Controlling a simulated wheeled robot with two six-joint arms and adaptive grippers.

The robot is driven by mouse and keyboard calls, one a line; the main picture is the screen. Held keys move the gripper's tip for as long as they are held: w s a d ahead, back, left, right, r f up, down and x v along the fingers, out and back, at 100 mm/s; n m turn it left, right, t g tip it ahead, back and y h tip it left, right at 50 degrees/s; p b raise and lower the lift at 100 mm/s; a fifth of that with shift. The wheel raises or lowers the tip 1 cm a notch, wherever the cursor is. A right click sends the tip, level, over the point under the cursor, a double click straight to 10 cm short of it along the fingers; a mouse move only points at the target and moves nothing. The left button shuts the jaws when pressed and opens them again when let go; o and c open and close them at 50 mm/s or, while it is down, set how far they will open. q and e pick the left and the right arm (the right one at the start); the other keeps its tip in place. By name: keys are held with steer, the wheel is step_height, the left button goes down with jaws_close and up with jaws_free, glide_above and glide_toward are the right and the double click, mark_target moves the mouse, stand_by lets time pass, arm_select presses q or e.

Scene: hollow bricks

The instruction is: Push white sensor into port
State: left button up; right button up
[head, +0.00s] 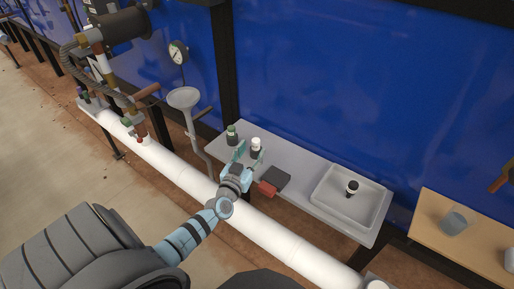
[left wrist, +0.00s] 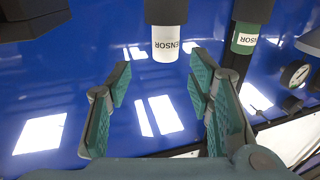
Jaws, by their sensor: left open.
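The white sensor (head: 256,144), a white cylinder with a black lower part, stands upright on the grey bench. In the left wrist view the white sensor (left wrist: 166,42) appears upside down, with a "SENSOR" label, just beyond the fingertips. My left gripper (head: 248,157) is at the bench's near edge, its fingers pointing toward the white sensor. The left wrist view shows the gripper (left wrist: 158,82) open, with nothing between its teal pads. A green sensor (head: 232,134) stands to the left; it also shows in the left wrist view (left wrist: 244,38). I cannot identify the port. My right gripper is out of view.
A long white pipe (head: 271,235) runs along the near side of the grey bench (head: 312,165). A dark and red item (head: 272,182) lies right of my gripper. A tray (head: 335,204) holds a black, white-topped piece (head: 352,187). A funnel (head: 184,97) and gauge (head: 179,52) stand left.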

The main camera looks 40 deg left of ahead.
mark_target(254, 143)
arm_select(q)
steer(key=b+x, duration=0.2)
steer(key=x, duration=0.1)
steer(key=b+x, duration=0.1)
steer(key=x, duration=0.1)
steer(key=shift+w+a+f, duration=0.15)
steer(key=shift+a+f, duration=0.05)
steer(key=shift+a, duration=0.2)
steer(key=shift+w+a, duration=0.1)
steer(key=shift+w, duration=0.15)
steer(key=shift+r, duration=0.1)
jaws_close()
